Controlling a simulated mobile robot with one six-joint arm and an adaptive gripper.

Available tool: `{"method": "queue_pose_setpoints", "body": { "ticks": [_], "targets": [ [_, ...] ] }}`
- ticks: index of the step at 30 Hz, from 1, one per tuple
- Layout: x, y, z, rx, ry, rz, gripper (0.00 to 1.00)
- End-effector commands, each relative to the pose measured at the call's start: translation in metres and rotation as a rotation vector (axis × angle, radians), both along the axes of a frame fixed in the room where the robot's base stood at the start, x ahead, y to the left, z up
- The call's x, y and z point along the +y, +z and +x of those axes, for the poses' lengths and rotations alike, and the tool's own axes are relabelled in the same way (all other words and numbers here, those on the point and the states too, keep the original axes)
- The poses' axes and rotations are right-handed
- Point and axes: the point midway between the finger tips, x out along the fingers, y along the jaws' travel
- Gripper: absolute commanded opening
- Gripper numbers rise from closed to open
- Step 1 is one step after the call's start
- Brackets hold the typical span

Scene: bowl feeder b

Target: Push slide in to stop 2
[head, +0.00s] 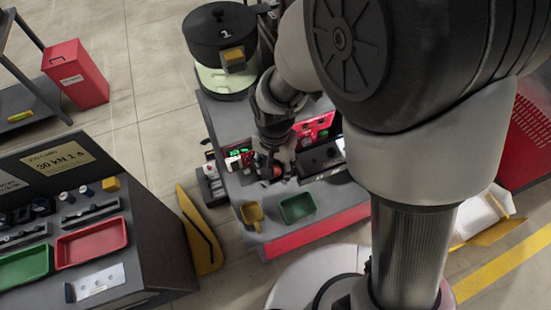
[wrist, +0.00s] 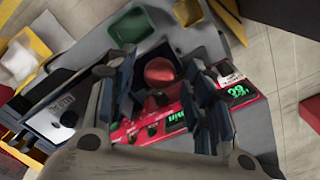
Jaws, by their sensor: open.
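A round red knob (head: 277,171), which may belong to the slide, is at the front of the grey feeder table (head: 225,121). It also shows in the wrist view as a red ball (wrist: 160,72). My gripper (head: 271,166) is over it, fingers pointing down. In the wrist view the fingers (wrist: 161,64) are open, one on each side of the knob. I cannot tell whether either finger touches it. The slide's body and any stop marks are hidden or too small to make out.
A red panel with green digits (wrist: 236,93) is close to the right finger. A dark feeder bowl (head: 219,36) stands behind. A workbench (head: 152,224) is on the left.

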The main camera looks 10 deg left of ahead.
Motion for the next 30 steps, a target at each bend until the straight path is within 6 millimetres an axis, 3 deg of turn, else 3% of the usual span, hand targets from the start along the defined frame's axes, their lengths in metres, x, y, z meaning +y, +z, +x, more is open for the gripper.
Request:
{"method": "queue_pose_setpoints", "body": {
  "ticks": [22, 30],
  "targets": [
    [0.0, 0.0004, 0.0001, 0.0, 0.0, 0.0, 0.0],
    [0.0001, 0.0004, 0.0001, 0.0, 0.0, 0.0, 0.0]
  ]
}}
